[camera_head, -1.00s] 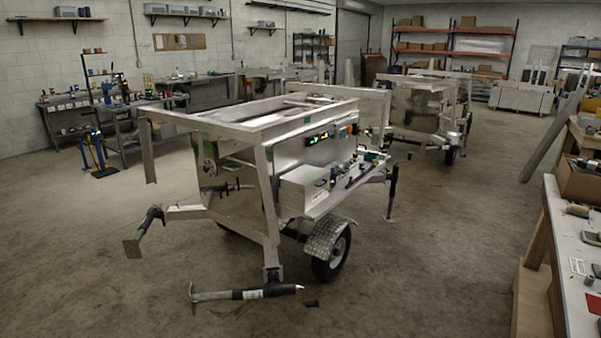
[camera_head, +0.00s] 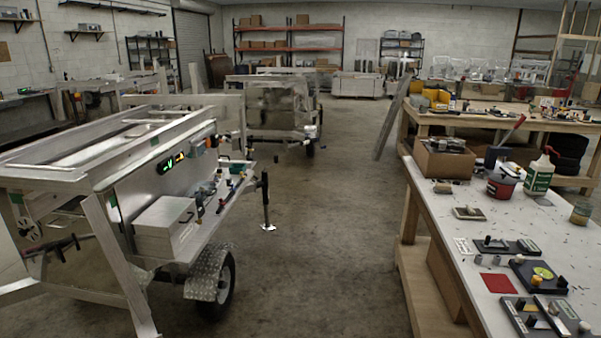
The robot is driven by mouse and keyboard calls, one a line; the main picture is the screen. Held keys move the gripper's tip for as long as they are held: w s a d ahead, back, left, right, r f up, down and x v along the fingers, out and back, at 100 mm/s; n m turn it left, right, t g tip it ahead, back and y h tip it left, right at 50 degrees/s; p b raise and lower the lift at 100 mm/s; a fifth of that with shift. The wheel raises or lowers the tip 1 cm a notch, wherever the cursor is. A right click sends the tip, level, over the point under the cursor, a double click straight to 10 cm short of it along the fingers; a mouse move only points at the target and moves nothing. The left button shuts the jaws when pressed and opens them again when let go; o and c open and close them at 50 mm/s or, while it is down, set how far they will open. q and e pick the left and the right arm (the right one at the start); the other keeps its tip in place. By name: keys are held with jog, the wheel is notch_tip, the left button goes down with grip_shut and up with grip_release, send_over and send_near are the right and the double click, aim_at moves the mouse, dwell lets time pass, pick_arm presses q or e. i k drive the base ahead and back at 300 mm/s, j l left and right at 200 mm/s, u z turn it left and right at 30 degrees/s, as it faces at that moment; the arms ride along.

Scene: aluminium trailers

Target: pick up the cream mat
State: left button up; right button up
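A small pale, cream-white flat piece (camera_head: 463,247) lies on the white-topped workbench (camera_head: 430,210) at the right, near its left edge. It looks like the cream mat, but it is too small to be sure. A red square mat (camera_head: 498,283) lies nearer on the same bench. Neither of my grippers is in view, and nothing touches the pale piece.
Dark boards with small parts (camera_head: 538,275) lie right of the red mat. A cardboard box (camera_head: 444,160), red tub (camera_head: 502,184) and white-green jug (camera_head: 539,175) stand farther back. An aluminium trailer (camera_head: 160,185) is at left. Bare floor (camera_head: 315,235) lies between.

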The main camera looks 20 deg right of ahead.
aim_at(468, 213)
jog(key=i+l+z, duration=0.15)
jog(key=i+z, duration=0.8)
jog(key=i+j+z, duration=0.25)
jog(key=i+z, duration=0.2)
jog(key=i+j+z, duration=0.45)
